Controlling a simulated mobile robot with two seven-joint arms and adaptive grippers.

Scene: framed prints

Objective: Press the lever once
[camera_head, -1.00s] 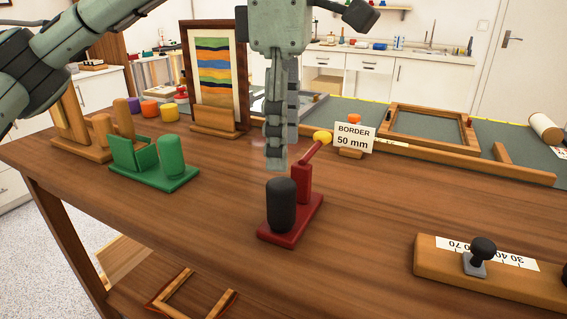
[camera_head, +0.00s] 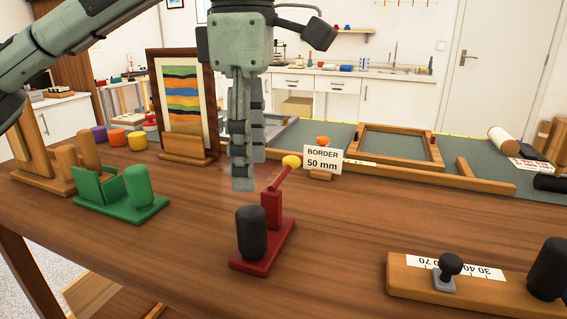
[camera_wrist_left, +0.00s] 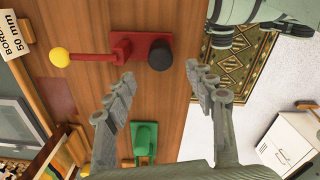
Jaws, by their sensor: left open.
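A red device (camera_head: 268,248) stands on the wooden table, with a black upright cylinder (camera_head: 252,232) on its base. A red post on the base carries a thin slanted lever arm that ends in a yellow knob (camera_head: 291,161). The knob (camera_wrist_left: 59,57) also shows in the left wrist view, left of the black cylinder (camera_wrist_left: 160,55). My left gripper (camera_head: 246,170) points down above the table, just left of the knob in the head view, apart from it. Its fingers (camera_wrist_left: 165,82) are spread and empty in the left wrist view. My right gripper is not in view.
A green device (camera_head: 123,200) and wooden stands (camera_head: 60,170) are at the left. A framed striped print (camera_head: 183,100) stands behind. A "BORDER 50 mm" card (camera_head: 322,159) stands close behind the knob. A wooden scale block (camera_head: 410,280) is at the front right.

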